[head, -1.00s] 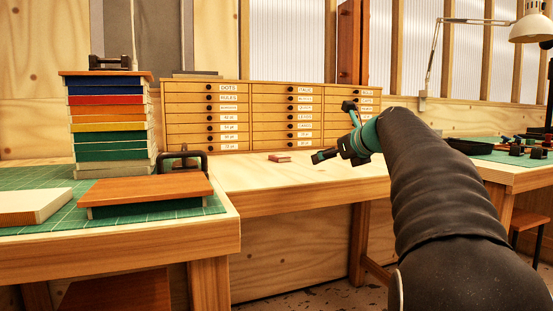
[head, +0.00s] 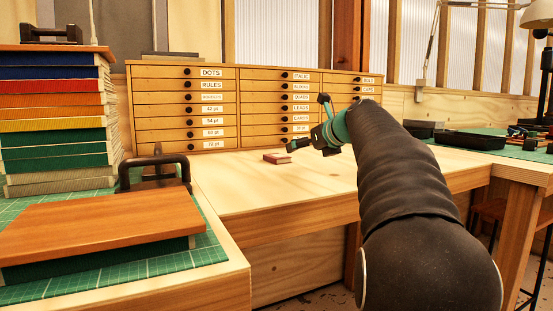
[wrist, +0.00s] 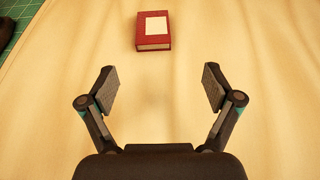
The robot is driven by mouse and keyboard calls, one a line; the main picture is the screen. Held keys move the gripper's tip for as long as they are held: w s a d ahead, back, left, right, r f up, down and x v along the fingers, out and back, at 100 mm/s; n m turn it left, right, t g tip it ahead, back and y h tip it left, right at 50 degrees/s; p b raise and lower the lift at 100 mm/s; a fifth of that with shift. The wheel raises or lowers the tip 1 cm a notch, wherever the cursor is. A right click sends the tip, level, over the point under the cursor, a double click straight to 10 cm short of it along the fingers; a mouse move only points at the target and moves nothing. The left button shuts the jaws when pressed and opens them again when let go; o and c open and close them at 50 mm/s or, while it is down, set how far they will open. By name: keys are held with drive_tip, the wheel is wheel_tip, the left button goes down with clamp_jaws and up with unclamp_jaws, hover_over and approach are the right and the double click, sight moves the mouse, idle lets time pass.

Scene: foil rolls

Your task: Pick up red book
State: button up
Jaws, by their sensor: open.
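A small red book (head: 277,158) with a pale label on its cover lies flat on the wooden bench, in front of the drawer cabinet. In the wrist view the red book (wrist: 153,32) is near the top centre, beyond the fingertips. My gripper (head: 306,123) is above the bench, to the right of the book in the head view. In the wrist view my gripper (wrist: 160,88) has its two fingers spread wide with nothing between them. The fingers do not touch the book.
A tall stack of coloured books (head: 55,115) stands at the left on a green mat (head: 215,255). A board on a green block (head: 100,228) and a black-handled tool (head: 155,170) are near it. A drawer cabinet (head: 250,110) stands behind. The bench (head: 300,190) around the book is clear.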

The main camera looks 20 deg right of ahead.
sight(280, 157)
drive_tip(key=w, duration=0.2)
drive_tip(key=w+a+f, duration=0.1)
drive_tip(key=w, duration=0.1)
drive_tip(key=w+a+f, duration=0.1)
drive_tip(key=w, duration=0.1)
drive_tip(key=shift+a+f, duration=0.2)
drive_tip(key=shift+d+x, duration=0.2)
drive_tip(key=shift+x, duration=1.15)
drive_tip(key=shift+d+x, duration=0.15)
drive_tip(key=shift+x, duration=1.2)
drive_tip(key=c, duration=1.3)
